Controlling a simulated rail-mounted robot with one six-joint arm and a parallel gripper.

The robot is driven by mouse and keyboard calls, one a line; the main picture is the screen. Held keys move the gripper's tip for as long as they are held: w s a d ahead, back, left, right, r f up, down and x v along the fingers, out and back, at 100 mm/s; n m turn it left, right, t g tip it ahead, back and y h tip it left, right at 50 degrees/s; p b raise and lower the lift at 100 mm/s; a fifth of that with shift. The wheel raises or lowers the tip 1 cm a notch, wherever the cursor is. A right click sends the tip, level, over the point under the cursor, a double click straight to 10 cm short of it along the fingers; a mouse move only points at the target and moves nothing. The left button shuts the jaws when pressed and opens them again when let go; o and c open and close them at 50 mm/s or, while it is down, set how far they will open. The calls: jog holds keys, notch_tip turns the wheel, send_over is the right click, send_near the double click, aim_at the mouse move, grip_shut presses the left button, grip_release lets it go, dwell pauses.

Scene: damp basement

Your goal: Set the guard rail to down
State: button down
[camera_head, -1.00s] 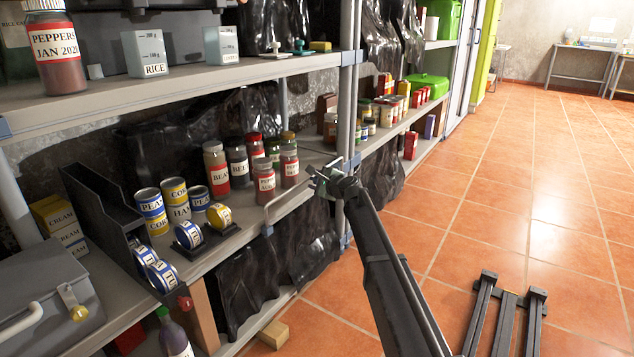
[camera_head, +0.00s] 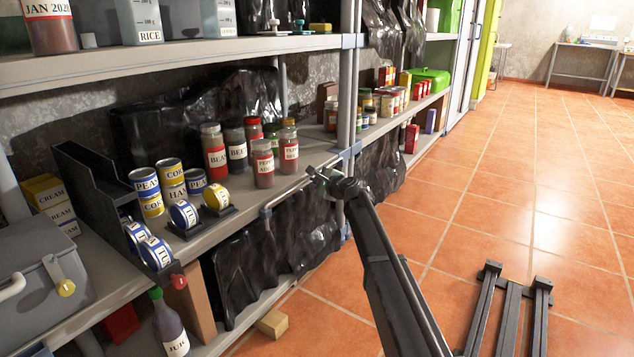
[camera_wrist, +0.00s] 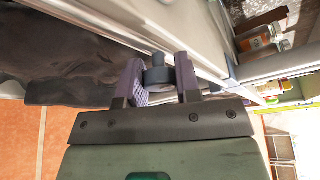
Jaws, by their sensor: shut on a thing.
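The guard rail (camera_head: 288,197) is a thin pale metal bar along the front edge of the middle shelf (camera_head: 238,225). It runs from a bent end by the black plastic sheet to my gripper (camera_head: 322,176). It lies low, roughly level with the shelf edge and just in front of it. My gripper is at the rail's right end, near the grey shelf post. In the wrist view, my gripper (camera_wrist: 158,76) has its two fingers on either side of a dark round piece (camera_wrist: 157,75), apparently part of the rail. The fingers partly hide it.
Several jars (camera_head: 264,164) and cans (camera_head: 172,180) stand on the shelf behind the rail. Black plastic sheeting (camera_head: 270,262) hangs below. A wooden block (camera_head: 272,322) lies at the bottom. The tiled floor (camera_head: 480,190) to the right is open.

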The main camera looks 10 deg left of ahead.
jog(key=c, duration=0.8)
grip_release()
jog(key=shift+f, duration=0.2)
jog(key=shift+s, duration=0.1)
jog(key=p+v, duration=0.2)
jog(key=v, duration=0.8)
jog(key=shift+s+d, duration=0.2)
jog(key=shift+d, duration=0.1)
